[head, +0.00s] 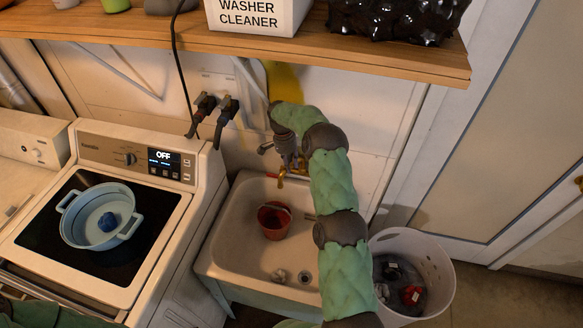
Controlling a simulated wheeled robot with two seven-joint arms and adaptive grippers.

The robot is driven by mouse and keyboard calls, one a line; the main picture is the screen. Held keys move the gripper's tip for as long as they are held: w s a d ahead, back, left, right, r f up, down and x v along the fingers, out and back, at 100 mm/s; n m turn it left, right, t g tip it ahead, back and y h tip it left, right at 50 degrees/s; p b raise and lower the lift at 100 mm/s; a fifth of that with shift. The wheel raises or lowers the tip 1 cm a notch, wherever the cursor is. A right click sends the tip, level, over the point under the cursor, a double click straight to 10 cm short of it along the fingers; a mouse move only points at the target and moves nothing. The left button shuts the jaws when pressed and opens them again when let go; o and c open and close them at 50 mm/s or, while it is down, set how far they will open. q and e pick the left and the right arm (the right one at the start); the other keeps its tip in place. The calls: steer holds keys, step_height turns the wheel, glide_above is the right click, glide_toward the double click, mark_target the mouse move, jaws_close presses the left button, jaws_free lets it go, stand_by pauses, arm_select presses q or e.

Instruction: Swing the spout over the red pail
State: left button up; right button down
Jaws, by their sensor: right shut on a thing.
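The brass spout (281,180) shows at the back of the white utility sink (222,236), with its tip pointing down near the back edge of the basin. The red pail (272,225) stands upright in the basin, in front of and slightly left of the spout's tip. My right gripper (290,162) reaches down at the faucet and is shut on the spout; my arm hides part of the faucet and the right side of the sink. The exact contact of the fingers is too small to see clearly. My left gripper is out of view.
A wooden shelf (300,47) with a washer cleaner box (252,16) overhangs the back. A white bin (437,275) stands right of the sink. Small pale items lie in the basin's front.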

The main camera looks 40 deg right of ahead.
steer(key=c, duration=0.9)
jaws_free()
steer(key=shift+r, duration=0.1)
step_height(320, 180, up, 10)
steer(key=shift+f, duration=0.1)
